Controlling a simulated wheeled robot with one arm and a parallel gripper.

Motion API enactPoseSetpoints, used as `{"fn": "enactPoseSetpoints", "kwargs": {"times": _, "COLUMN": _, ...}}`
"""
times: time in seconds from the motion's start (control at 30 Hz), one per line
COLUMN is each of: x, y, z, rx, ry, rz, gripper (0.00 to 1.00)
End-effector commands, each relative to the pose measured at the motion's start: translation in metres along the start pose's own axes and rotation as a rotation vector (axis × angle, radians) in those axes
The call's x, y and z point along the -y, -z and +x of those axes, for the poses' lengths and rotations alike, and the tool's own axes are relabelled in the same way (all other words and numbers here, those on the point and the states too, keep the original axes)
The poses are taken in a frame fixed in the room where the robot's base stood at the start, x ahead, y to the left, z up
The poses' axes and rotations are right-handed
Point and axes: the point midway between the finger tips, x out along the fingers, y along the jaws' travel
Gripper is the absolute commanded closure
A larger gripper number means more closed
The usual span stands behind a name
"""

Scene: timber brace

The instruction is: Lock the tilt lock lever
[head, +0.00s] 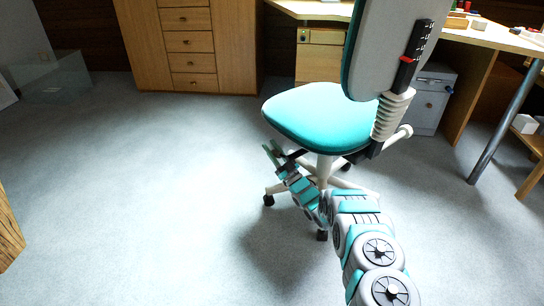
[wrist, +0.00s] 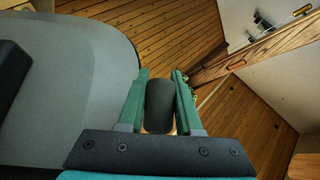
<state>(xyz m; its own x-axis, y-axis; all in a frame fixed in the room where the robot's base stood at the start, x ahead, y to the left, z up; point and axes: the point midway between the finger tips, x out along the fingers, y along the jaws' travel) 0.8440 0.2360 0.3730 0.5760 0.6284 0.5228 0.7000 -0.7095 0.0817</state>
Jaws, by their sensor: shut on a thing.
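The office chair has a turquoise seat (head: 318,115). My gripper (head: 270,150) reaches under the left front edge of the seat in the head view. In the wrist view my gripper (wrist: 161,75) has its two green fingers on either side of a dark rounded grip (wrist: 160,108), which looks like the end of the tilt lock lever. The fingers are shut on it. The grey underside of the seat (wrist: 85,75) fills the left of the wrist view. The lever's shaft and its lock position cannot be made out.
The chair's white star base (head: 345,185) with dark castors stands close to my arm. A wooden drawer cabinet (head: 190,45) is at the back, and a desk (head: 490,35) with a metal leg (head: 505,125) is at right.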

Motion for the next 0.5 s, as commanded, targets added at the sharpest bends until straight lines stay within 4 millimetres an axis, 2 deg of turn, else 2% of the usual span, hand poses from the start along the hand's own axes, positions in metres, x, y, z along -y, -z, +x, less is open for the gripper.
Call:
{"fn": "enactPoseSetpoints", "kwargs": {"times": 0.23, "x": 0.000, "y": 0.008, "z": 0.006, "rx": -0.114, "ry": -0.005, "rz": -0.007, "gripper": 1.00}}
{"fn": "enactPoseSetpoints", "kwargs": {"times": 0.5, "x": -0.001, "y": 0.013, "z": 0.009, "rx": -0.161, "ry": -0.008, "rz": -0.010, "gripper": 1.00}}
